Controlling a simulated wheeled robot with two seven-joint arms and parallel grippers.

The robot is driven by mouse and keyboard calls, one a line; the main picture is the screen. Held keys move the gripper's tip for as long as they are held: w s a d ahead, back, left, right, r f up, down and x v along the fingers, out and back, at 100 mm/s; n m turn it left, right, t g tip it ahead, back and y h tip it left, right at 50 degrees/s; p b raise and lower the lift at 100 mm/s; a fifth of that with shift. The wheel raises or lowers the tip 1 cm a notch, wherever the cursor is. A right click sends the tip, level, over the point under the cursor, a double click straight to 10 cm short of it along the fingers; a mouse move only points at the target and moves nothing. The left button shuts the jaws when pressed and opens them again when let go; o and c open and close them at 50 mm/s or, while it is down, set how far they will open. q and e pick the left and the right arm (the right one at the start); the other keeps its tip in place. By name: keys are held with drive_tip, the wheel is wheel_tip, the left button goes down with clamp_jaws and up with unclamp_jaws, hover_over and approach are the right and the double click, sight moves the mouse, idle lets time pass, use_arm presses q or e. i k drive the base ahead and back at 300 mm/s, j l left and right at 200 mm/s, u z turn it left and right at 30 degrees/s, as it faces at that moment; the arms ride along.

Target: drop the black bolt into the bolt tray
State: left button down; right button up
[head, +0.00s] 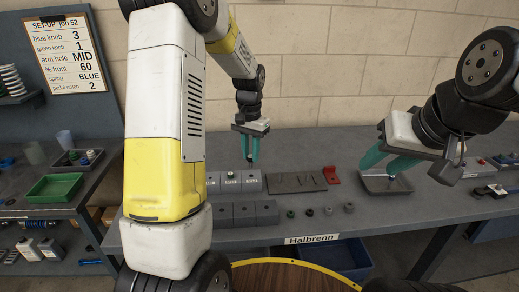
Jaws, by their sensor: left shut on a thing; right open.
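My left gripper (250,158) has green fingers and points down above the bench, behind the grey blocks. It is shut on a small dark thing, taken to be the black bolt (250,157), mostly hidden between the fingertips. My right gripper (386,172) is open, with its green fingers low over a shallow grey tray (370,188), which looks like the bolt tray. A small blue-and-white thing (391,175) shows between those fingers, at the tray; whether it touches them I cannot tell.
Grey blocks (240,214) stand left of centre on the bench. Several small round parts (310,212) line the front. A dark flat plate (297,183) and a red bracket (331,175) lie between the grippers. A green bin (54,188) is on the left bench.

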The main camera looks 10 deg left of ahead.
sight(378, 184)
drive_tip(key=i+l, duration=0.1)
drive_tip(key=l, duration=0.65)
drive_tip(key=i+l, duration=0.1)
drive_tip(key=l, duration=0.65)
drive_tip(key=i+l, duration=0.1)
drive_tip(key=l, duration=0.65)
